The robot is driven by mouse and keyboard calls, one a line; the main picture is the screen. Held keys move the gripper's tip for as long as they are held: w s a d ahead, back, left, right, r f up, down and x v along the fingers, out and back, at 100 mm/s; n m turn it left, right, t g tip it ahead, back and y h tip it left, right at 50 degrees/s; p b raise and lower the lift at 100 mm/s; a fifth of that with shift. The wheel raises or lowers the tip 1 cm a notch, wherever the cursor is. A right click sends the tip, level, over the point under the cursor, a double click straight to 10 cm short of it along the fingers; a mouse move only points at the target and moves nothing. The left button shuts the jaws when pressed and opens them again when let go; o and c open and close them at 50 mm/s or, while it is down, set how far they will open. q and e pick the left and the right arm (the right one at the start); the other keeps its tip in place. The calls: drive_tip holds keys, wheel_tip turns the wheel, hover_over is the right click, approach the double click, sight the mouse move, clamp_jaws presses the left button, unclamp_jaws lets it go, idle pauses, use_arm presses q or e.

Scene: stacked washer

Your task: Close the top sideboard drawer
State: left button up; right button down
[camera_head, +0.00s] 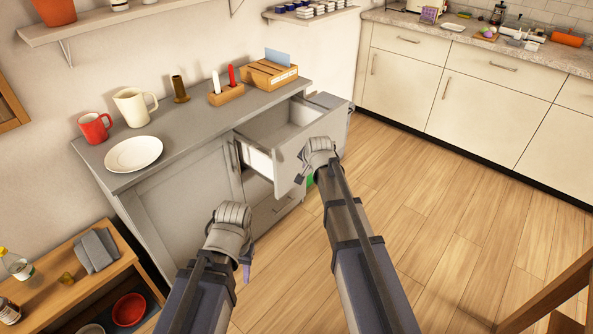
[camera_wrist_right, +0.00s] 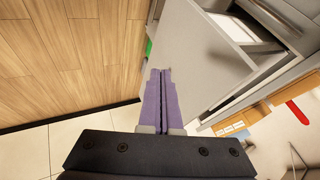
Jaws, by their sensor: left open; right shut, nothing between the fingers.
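The grey sideboard (camera_head: 185,190) stands against the wall. Its top drawer (camera_head: 291,168) is pulled well out, and the inside looks empty.
A white plate (camera_head: 134,154), a red mug (camera_head: 95,128), a cream jug (camera_head: 133,107) and a candle holder (camera_head: 226,94) stand on the sideboard top. A low wooden shelf (camera_head: 60,297) is at lower left. Wooden floor (camera_head: 420,215) is clear to the right.

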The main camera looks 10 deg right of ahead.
drive_tip(key=b, duration=0.9)
approach(293, 169)
wheel_tip(293, 169, down, 5)
drive_tip(key=d, duration=0.3)
drive_tip(key=w+a, duration=0.1)
drive_tip(key=w+a+r+p, duration=0.1)
drive_tip(key=shift+w+a, duration=0.4)
use_arm(q)
wheel_tip(293, 169, down, 8)
